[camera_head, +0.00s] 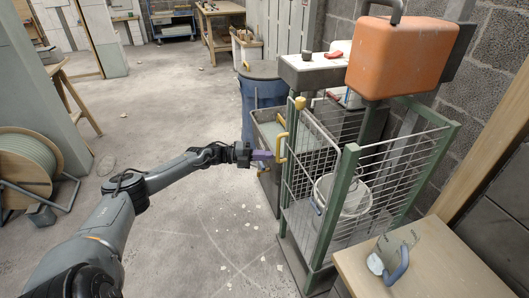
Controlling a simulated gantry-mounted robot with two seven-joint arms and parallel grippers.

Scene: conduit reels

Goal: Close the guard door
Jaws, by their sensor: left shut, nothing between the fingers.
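The guard door (310,160) is a light wire-mesh panel on the left side of a green-framed cage (338,195). It stands upright along the cage's side, and I cannot tell whether a gap remains at its edge. A yellow handle (282,147) is on the door's far left edge. My left gripper (264,155), with purple fingers, is shut and empty just left of the handle. Its fingertips are very close to the handle; whether they touch is unclear. My right gripper is not in view.
A white bucket (343,203) stands inside the cage. An orange case (401,57) sits above it. A blue bin (262,90) and a grey container (268,124) stand behind my gripper. A wooden table (440,265) is at the lower right. The floor to the left is mostly clear.

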